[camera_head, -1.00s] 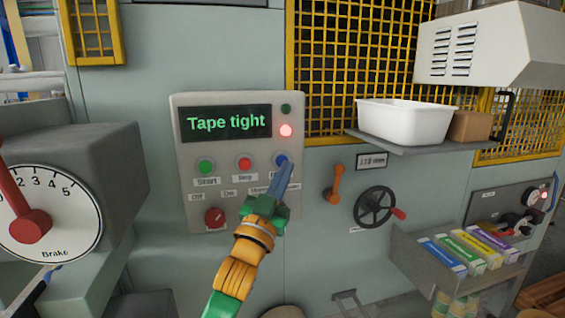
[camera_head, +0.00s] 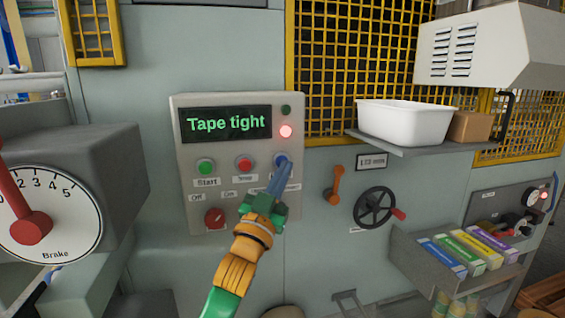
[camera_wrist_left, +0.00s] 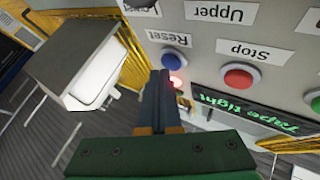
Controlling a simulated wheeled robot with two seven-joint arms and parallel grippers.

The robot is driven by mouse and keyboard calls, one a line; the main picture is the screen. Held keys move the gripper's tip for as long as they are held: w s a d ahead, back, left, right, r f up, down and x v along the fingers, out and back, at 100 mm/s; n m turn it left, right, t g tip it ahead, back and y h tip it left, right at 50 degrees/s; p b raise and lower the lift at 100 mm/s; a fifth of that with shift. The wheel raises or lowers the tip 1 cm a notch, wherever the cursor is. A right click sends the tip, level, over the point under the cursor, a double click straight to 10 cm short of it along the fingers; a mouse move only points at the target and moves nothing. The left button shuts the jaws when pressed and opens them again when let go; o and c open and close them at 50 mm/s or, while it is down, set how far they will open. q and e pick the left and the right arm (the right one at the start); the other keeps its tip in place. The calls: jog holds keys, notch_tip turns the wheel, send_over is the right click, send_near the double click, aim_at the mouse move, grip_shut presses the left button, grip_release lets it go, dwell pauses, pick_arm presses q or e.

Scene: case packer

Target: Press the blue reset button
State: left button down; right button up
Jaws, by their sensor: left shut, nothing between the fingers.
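The blue reset button (camera_head: 281,159) is on the grey control panel (camera_head: 183,170), right of the red stop button (camera_head: 245,164). My left gripper (camera_head: 283,172) is shut and empty, with its blue fingertips just below the button in the head view. In the left wrist view, the blue button (camera_wrist_left: 177,54) shows beside the label "Reset", and the shut fingers (camera_wrist_left: 163,78) point close by it. I cannot tell whether they touch it. The display (camera_head: 226,123) reads "Tape tight" and a red lamp (camera_head: 286,131) is lit. My right gripper is not in view.
The green start button (camera_head: 205,167) and a red rotary switch (camera_head: 214,218) share the panel. To the right are an orange lever (camera_head: 334,184), a black handwheel (camera_head: 375,208) and a shelf with a white bin (camera_head: 405,123). A brake dial (camera_head: 50,215) stands at the left.

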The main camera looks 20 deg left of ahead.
pick_arm(q)
jog(key=shift+w+a, duration=0.25)
jog(key=shift+w, duration=0.1)
dwell(0.8)
jog(key=shift+s+d, duration=0.45)
jog(key=shift+s, duration=0.25)
jog(key=s+d, duration=0.1)
jog(key=s, duration=0.1)
jog(key=s+d+p, duration=0.1)
jog(key=s, duration=0.1)
jog(key=shift+d, duration=0.4)
jog(key=shift+f, duration=0.1)
dwell(0.6)
